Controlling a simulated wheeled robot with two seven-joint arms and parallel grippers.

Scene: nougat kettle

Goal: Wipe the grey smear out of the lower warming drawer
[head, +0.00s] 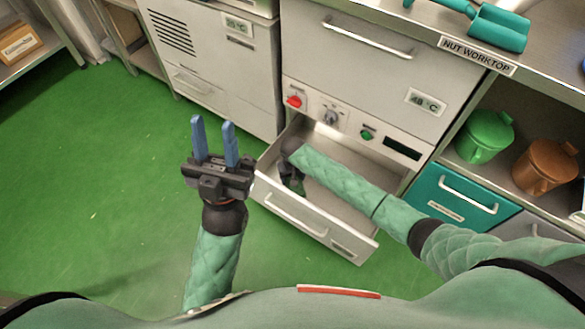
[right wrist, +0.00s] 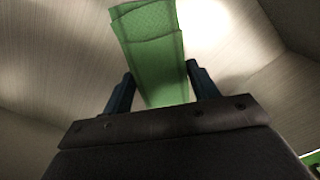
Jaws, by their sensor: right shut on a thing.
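The lower warming drawer (head: 312,223) is pulled open below the control panel. My right arm reaches into it, and my right gripper (head: 292,178) is down inside near its left end, mostly hidden by the arm. In the right wrist view my right gripper (right wrist: 158,88) is shut on a folded green cloth (right wrist: 155,50), with the drawer's brushed metal interior (right wrist: 60,70) around it. My left gripper (head: 214,142) is open and empty, left of the drawer over the green floor. I cannot make out the grey smear in either view.
A teal drawer (head: 462,193), a green pot (head: 485,136) and a brown pot (head: 545,166) are at the right. A teal scoop (head: 498,27) lies on the worktop. The floor at left is clear.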

